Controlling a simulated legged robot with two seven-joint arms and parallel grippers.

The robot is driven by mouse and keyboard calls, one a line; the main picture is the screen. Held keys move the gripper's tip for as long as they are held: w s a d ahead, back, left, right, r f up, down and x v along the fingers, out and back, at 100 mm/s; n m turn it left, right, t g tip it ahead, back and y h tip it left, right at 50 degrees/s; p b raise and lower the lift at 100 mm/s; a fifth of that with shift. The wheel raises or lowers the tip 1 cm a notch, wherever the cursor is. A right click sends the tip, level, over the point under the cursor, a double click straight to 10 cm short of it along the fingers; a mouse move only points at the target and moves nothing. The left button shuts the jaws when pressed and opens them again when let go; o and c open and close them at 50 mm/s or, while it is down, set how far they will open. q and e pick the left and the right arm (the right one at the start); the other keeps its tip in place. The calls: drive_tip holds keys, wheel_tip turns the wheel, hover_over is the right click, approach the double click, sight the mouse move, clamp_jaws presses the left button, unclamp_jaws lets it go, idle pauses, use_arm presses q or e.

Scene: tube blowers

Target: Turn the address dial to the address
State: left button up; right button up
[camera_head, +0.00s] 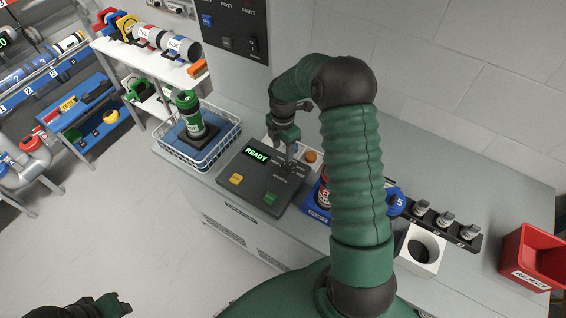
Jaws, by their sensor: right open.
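A dark console (245,168) sits on the grey counter, with a lit green READY display (257,154), a yellow button (236,179) and a green button (270,198). My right gripper (288,158) points down over the console's back right part, just right of the display, and its jaws are open. The address dial is not clearly visible; the gripper covers that part of the panel, and I cannot tell whether the jaws are around a knob or touching one. My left gripper (122,305) is at the bottom left edge, away from the counter; its jaws are too dark to read.
A wire basket (160,150) with a green-capped carrier stands left of the console. An orange button (310,156) is close to the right gripper. A blue holder (316,214), a white block with a round hole (419,252) and a red REJECT bin (532,262) lie to the right.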

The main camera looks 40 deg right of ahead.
sight(283, 166)
drive_tip(key=f, duration=0.4)
drive_tip(key=f+p, duration=0.1)
drive_tip(key=f, duration=0.4)
drive_tip(key=shift+d+f, duration=0.2)
drive_tip(key=shift+f, duration=0.05)
drive_tip(key=shift+a, duration=0.1)
drive_tip(key=shift+c, duration=0.2)
drive_tip(key=shift+r, duration=0.15)
drive_tip(key=c, duration=0.7)
drive_tip(key=shift+w, duration=0.15)
clamp_jaws()
